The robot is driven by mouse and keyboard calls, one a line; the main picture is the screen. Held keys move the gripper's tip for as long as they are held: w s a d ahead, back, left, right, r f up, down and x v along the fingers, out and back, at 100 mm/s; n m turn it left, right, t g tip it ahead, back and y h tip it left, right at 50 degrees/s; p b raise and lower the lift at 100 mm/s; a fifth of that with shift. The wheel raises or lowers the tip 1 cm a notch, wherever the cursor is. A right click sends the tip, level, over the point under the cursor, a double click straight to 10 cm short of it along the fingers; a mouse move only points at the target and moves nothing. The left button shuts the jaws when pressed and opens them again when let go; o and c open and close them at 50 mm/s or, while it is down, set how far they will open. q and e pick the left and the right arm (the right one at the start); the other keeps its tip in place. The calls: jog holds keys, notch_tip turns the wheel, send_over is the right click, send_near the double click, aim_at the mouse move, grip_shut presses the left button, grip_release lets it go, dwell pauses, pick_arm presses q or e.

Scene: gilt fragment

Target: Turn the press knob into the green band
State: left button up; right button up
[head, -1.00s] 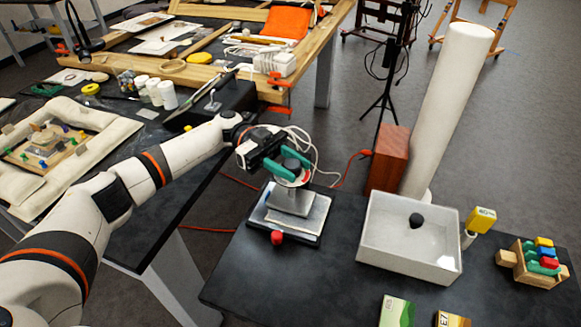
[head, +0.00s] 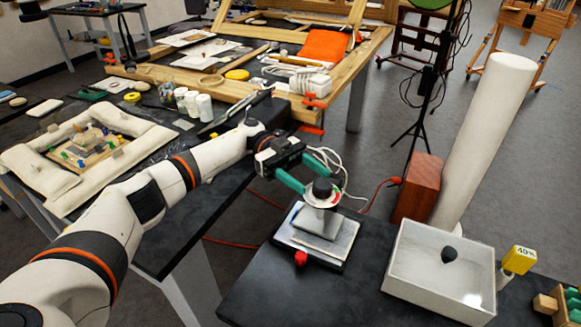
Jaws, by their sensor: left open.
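The press (head: 322,222) stands on the dark table in the middle, with a grey plate under its post. Its black knob (head: 322,187) sits on top of a round white dial (head: 322,200). A red part of the dial shows on the right; the green band is too small to make out clearly, and I cannot tell where the knob points. My left gripper (head: 307,177) is open, its teal fingers at the knob's left and far side. I cannot tell whether they touch it. My right gripper is not in view.
A red button (head: 300,258) sits at the press's front. A white open box (head: 440,275) with a dark round thing in it stands to the right. A wooden block (head: 418,188) and a tall white cylinder (head: 485,140) stand behind. White cables run behind the press.

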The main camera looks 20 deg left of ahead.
pick_arm(q)
jog(key=b+v, duration=0.4)
jog(key=v, duration=0.3)
jog(key=shift+a, duration=0.35)
jog(key=shift+w, duration=0.15)
